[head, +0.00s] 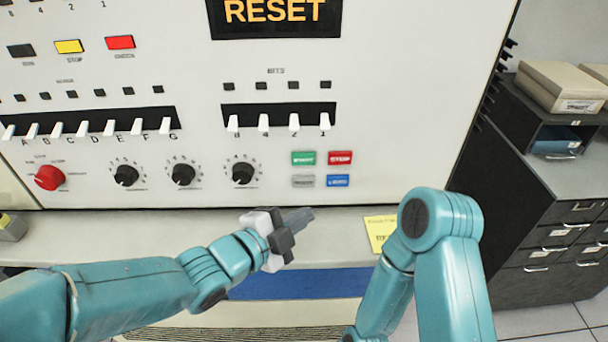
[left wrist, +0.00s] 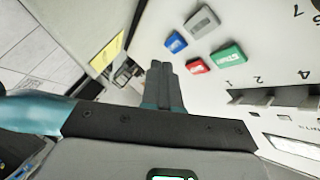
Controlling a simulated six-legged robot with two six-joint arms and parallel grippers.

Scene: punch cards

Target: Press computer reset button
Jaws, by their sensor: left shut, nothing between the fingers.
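The computer panel (head: 400,90) carries a black display (head: 275,12) reading RESET in orange letters. Below the right bank of switches is a cluster of buttons: green (head: 303,158), red (head: 340,158), grey (head: 303,181) and blue (head: 338,181). Their labels are too small to read surely. My left gripper (head: 308,215) is shut and empty, just below the grey and blue buttons, apart from them. In the left wrist view its closed fingers (left wrist: 162,75) point toward the panel, with the blue button (left wrist: 175,42) and red button (left wrist: 196,66) beside the tips. My right gripper is out of view.
A grey ledge (head: 150,224) runs under the panel, with a yellow note (head: 380,232) on it. Black dials (head: 183,174), a red knob (head: 48,178) and white toggle switches fill the panel's left. Dark drawer cabinets (head: 560,240) stand at the right.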

